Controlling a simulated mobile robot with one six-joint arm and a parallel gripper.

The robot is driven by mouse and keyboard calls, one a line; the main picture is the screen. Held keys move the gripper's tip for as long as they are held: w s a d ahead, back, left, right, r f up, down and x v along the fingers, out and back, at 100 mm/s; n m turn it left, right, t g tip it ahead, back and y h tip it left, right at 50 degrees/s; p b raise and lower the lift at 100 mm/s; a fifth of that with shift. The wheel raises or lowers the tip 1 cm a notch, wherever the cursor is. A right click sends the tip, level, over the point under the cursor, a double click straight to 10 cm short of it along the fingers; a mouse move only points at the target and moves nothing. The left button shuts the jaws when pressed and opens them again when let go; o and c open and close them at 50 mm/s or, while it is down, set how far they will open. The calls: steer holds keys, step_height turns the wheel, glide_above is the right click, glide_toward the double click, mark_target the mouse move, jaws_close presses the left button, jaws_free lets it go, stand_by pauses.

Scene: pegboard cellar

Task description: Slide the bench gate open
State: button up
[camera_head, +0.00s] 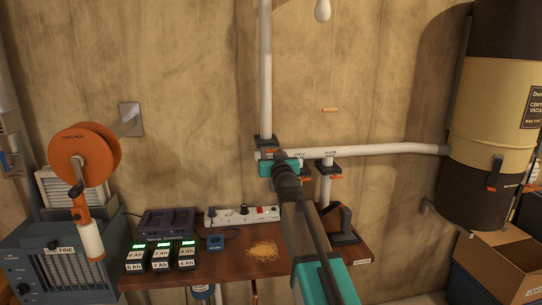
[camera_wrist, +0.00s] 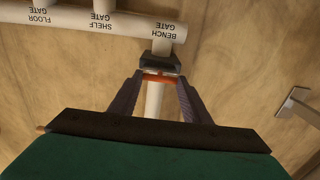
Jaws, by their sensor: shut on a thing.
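The bench gate (camera_head: 265,140) is a dark block on the white vertical pipe, at the left end of the horizontal pipe. The wrist view shows the bench gate (camera_wrist: 160,63) upside down, beside its "BENCH GATE" label. Its orange slide tab (camera_wrist: 160,78) lies across between my gripper's fingertips. My gripper (camera_wrist: 159,80) is shut on that tab, one dark finger at each side. In the head view my gripper (camera_head: 272,157) reaches up to the gate and partly hides it. I cannot tell how far the slide is out.
The shelf gate's label (camera_head: 299,156) and the floor gate (camera_head: 329,168) are close to the right along the horizontal pipe (camera_head: 390,150). A pull cord (camera_head: 331,109) hangs above. Below, the bench (camera_head: 220,268) carries a power strip (camera_head: 240,215), batteries (camera_head: 161,257) and sawdust (camera_head: 263,251).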

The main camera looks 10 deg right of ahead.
mark_target(271, 152)
steer(key=s+b, duration=0.1)
steer(key=s, duration=0.2)
steer(key=shift+s, duration=0.25)
steer(key=shift+f, duration=0.15)
steer(key=o, duration=1.5)
steer(key=shift+s, duration=0.2)
steer(key=shift+w, duration=0.1)
